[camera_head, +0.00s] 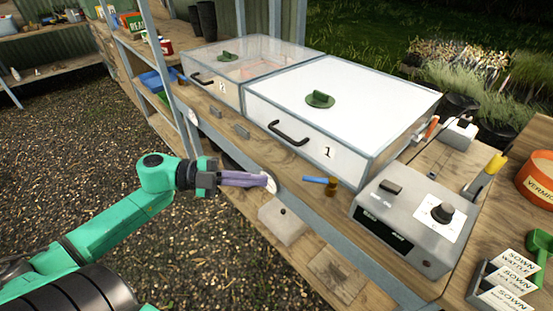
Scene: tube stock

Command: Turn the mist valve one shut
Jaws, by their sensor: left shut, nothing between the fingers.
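A valve with a blue lever (315,180) and a brass body (331,188) is at the bench front, below the propagator box marked 1 (345,105). Its lever points left, roughly along the bench edge. My left gripper (270,182) reaches in from the left, just left of the lever's free end. Its purple fingers are shut with nothing between them, and a gap shows between the tips and the lever. My right gripper is out of view.
A box marked 2 (245,57) stands behind box 1. A grey control unit (408,222) with a black knob is right of the valve. A pale block (283,219) lies below my gripper. Seed labels (511,266) and an orange tub (540,180) are at the right.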

